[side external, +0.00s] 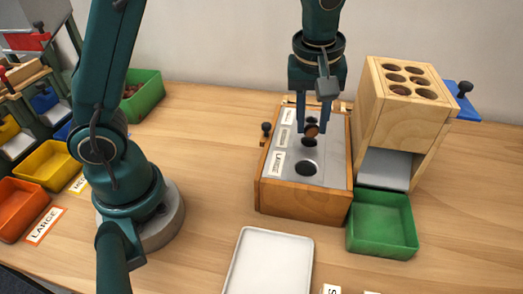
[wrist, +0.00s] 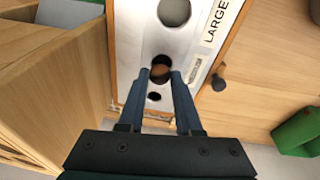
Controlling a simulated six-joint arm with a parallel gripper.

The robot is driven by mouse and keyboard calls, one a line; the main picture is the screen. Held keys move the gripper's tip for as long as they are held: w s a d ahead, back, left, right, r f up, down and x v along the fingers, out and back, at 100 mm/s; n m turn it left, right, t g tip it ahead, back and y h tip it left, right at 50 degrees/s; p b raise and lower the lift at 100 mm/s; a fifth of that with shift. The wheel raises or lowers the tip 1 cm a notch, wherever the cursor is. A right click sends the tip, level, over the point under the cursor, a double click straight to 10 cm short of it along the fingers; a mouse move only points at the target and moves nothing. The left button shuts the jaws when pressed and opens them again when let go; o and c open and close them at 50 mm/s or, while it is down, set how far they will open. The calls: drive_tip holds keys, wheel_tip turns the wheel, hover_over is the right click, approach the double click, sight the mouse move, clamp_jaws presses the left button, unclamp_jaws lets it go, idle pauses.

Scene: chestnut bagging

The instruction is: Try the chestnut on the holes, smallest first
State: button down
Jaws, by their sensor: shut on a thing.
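My gripper (side external: 313,127) points down and is shut on a brown chestnut (side external: 312,131). In the wrist view the chestnut (wrist: 160,71) sits between the fingertips and overlaps the middle hole (wrist: 161,60). The wooden gauge box (side external: 304,198) has a grey plate (side external: 329,165) with three holes in a row. The large hole (side external: 306,168) is nearest the front and empty. The small hole (wrist: 154,97) is uncovered in the wrist view. The chestnut is at or just above the middle hole; I cannot tell whether it touches the plate.
A wooden block with several round holes (side external: 398,113) stands right of the gauge box, with a green bin (side external: 382,225) in front. A white tray (side external: 270,262) lies at the front. Colored bins, including a yellow one (side external: 48,165), stand at left. The table between is clear.

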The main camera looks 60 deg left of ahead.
drive_tip(key=shift+f, duration=0.4)
idle(0.4)
drive_tip(key=shift+c, duration=1.4)
unclamp_jaws()
drive_tip(key=shift+r, duration=3.05)
